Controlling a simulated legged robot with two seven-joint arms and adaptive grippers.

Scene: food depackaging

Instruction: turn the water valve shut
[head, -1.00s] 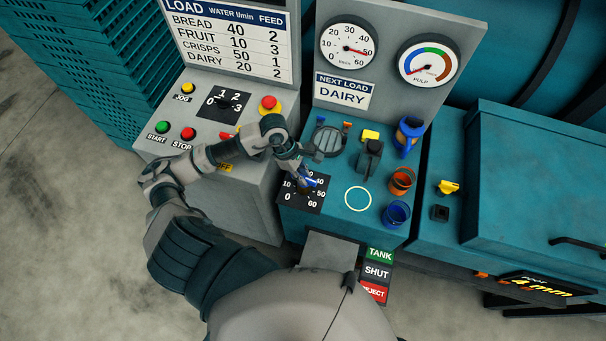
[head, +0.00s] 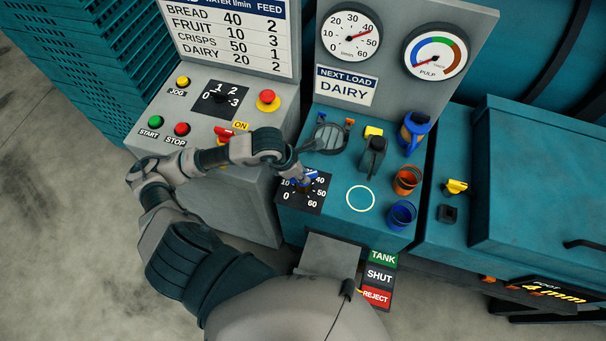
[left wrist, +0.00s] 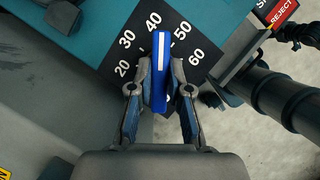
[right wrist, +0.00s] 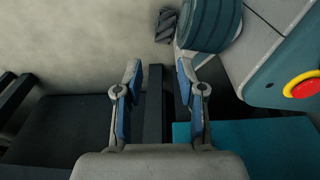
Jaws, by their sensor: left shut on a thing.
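The water valve is a blue handle (left wrist: 161,70) with a white line, over a black dial plate (head: 314,199) marked up to 60. In the left wrist view its white line points between 40 and 50, nearer 40. My left gripper (left wrist: 160,88) is shut on the handle, one finger on each side; in the head view the arm partly covers the dial. The water gauge (head: 350,36) above has its needle near 40. My right gripper (right wrist: 155,75) is open and empty in the right wrist view, away from the valve, and is outside the head view.
A grey control panel (head: 205,105) with buttons stands to the left. A TANK/SHUT/REJECT sign (head: 379,278) is below.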

